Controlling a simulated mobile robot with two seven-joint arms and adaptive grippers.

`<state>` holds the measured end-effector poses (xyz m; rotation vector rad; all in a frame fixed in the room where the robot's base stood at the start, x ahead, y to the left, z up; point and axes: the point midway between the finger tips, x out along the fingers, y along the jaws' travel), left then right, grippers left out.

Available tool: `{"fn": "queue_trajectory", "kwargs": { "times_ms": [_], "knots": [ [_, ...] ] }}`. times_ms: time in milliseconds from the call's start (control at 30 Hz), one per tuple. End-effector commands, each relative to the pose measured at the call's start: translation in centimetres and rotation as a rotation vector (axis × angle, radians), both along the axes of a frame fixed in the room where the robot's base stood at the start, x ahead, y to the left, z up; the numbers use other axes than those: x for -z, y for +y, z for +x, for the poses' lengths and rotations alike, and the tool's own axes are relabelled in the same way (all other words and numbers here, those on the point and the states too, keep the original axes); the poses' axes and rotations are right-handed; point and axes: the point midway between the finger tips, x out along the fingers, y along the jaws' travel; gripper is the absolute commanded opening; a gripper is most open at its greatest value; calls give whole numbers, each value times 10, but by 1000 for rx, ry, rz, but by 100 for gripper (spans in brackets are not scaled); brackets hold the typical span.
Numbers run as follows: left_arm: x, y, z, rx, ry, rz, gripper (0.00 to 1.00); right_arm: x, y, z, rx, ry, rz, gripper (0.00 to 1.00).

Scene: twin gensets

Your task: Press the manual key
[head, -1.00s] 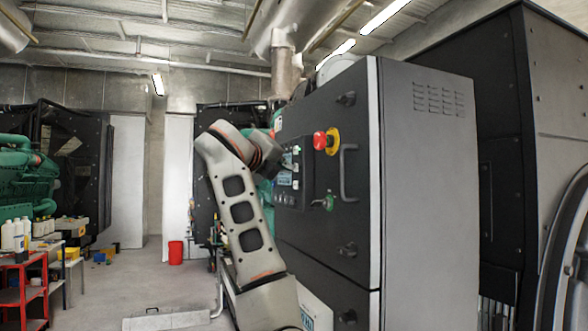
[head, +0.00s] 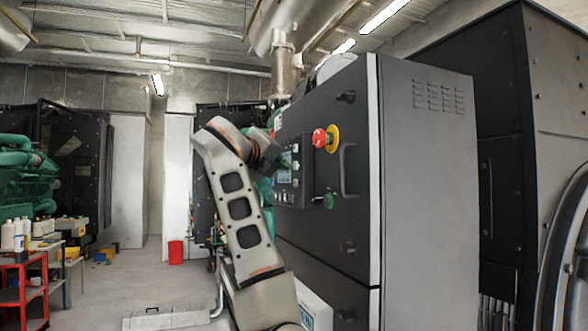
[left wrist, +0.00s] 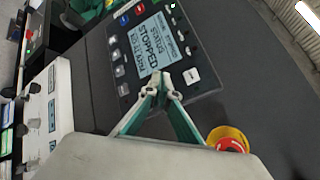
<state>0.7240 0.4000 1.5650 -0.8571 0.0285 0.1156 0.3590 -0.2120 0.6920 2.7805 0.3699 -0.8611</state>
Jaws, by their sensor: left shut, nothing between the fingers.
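The control panel shows a lit screen (left wrist: 152,42) with rotated text that seems to read STOPPED. I cannot read which is the manual key. My left gripper (left wrist: 158,80) is shut and empty, with its tips in front of the screen's lower edge; contact cannot be told. In the head view the panel (head: 291,172) is just right of my wrist. My right gripper is not in view.
A red emergency stop with a yellow collar (head: 326,138) stands out from the cabinet door beside the panel; it also shows in the left wrist view (left wrist: 229,141). A door handle (head: 348,170) and a green key-like part (head: 329,200) are nearby.

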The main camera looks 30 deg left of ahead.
Motion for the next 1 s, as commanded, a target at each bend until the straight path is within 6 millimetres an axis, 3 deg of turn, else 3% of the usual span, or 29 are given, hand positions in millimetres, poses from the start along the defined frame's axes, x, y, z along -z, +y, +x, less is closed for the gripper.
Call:
{"fn": "queue_trajectory", "kwargs": {
  "times_ms": [467,1000],
  "knots": [
    [0,6,-7,-1,-1,0,0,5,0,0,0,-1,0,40],
    [1,37,-42,-2,-1,0,0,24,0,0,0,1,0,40]
  ]
}}
